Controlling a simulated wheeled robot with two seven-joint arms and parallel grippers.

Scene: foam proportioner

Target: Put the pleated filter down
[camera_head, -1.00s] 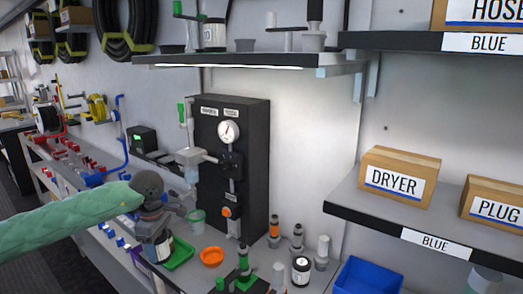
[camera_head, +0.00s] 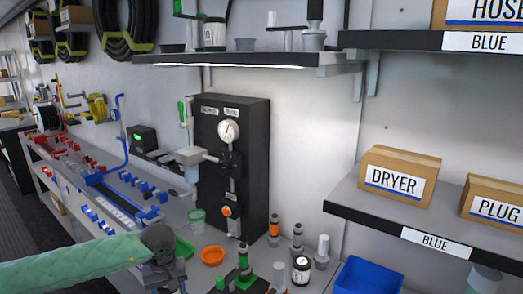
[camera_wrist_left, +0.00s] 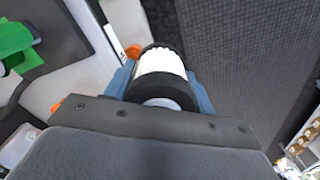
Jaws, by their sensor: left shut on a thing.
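My left gripper (camera_head: 168,284) is low in the head view, over the front of the workbench, at the picture's bottom edge. In the left wrist view, the pleated filter (camera_wrist_left: 158,62), white and ribbed with black ends, sits between the two blue-grey fingers of the left gripper (camera_wrist_left: 160,85). The gripper is shut on it. Beyond the filter are the light bench edge and a dark textured floor. In the head view the filter is not clearly visible. My right gripper is not in view.
A black panel with a gauge (camera_head: 229,131) rises behind. Several small fittings and a blue bin (camera_head: 368,277) are to the right. A shelf (camera_head: 430,222) with boxes overhangs the right side.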

